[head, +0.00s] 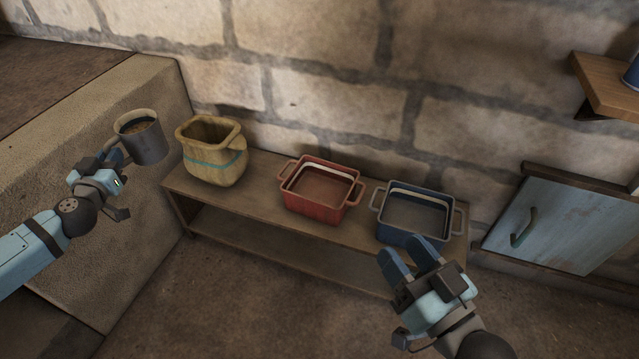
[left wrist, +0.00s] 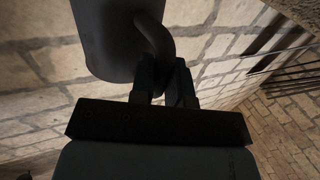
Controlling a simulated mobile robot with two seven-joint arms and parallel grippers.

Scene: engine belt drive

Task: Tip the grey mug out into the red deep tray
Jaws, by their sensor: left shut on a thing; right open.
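The grey mug (head: 147,143) is held up at the left in the head view, upright or nearly so, with dark brown contents showing inside its pale rim. My left gripper (head: 117,155) is shut on the mug's handle. In the left wrist view the mug (left wrist: 112,40) hangs beyond the fingers of my left gripper (left wrist: 168,85), its handle between them. The red deep tray (head: 318,208) stands on the low bench, right of the mug and apart from it; its visible inside looks empty. My right gripper (head: 408,250) is open and empty, in front of the blue tray.
The bench (head: 262,192) also bears a yellowish jug (head: 214,165) with a teal band, between the mug and the red tray, and a blue tray (head: 413,218) at the right. A stone block (head: 130,90) is at the left. A cabinet door (head: 555,225) and wooden shelf (head: 608,88) are at the right.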

